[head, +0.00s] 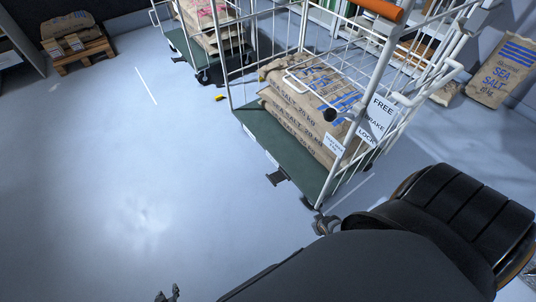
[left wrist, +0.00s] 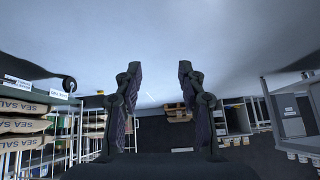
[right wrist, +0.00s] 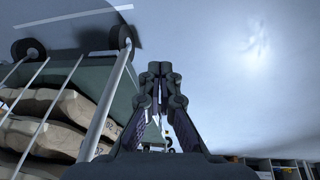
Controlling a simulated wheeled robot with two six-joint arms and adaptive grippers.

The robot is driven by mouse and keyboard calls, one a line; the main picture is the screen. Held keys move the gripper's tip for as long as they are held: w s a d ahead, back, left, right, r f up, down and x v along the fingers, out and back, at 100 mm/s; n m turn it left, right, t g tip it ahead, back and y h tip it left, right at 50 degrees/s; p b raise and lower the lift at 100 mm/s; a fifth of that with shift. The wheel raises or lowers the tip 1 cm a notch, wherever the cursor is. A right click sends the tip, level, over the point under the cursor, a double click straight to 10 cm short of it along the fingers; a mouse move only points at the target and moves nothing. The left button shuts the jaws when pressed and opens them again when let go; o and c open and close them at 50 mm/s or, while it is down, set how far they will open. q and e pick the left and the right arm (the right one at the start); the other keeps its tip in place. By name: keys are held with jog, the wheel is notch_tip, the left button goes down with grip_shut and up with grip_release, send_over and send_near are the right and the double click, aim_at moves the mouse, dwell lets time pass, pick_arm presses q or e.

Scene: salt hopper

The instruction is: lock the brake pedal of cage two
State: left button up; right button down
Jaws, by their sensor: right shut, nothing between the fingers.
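The near roll cage (head: 230,80) has a green deck and holds stacked sea salt sacks (head: 310,115). A dark pedal-like part (head: 277,178) sticks out low at its deck edge; whether it is up or down cannot be told. A white sign (head: 378,118) on the cage reads FREE, BRAKE, LOCK.
A second cage (head: 195,45) with sacks stands behind, with a small yellow part (head: 219,98) low beside it. A pallet with sacks (head: 80,50) is at the far left. A sea salt sack (head: 503,70) leans at right. The floor at left is clear.

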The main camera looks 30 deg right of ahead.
pick_arm(q)
jog(key=w+d+r+t+b, duration=0.3)
jog(key=w+r+t+b, duration=0.65)
jog(key=w+b, duration=0.6)
pick_arm(e)
jog(key=w+d+f+t, duration=0.2)
jog(key=w+d+t, duration=0.15)
jog(key=w, duration=1.35)
pick_arm(q)
notch_tip(320, 180, up, 22)
jog(key=s+d+t+h+b, duration=0.1)
jog(key=s+t+h+b, duration=0.1)
jog(key=t+b, duration=0.4)
jog(key=b, duration=0.4)
jog(key=shift+d+r+m, duration=0.25)
jog(key=shift+d+m, duration=0.05)
jog(key=shift+d, duration=0.1)
pick_arm(e)
jog(key=w+a+r+n+t+y, duration=0.1)
jog(key=w+a+r+t+y, duration=0.1)
jog(key=w, duration=0.6)
notch_tip(320, 180, up, 3)
jog(key=shift+w+a+f+y, duration=0.1)
jog(key=shift+w+a+y, duration=0.3)
jog(key=shift+a, duration=0.4)
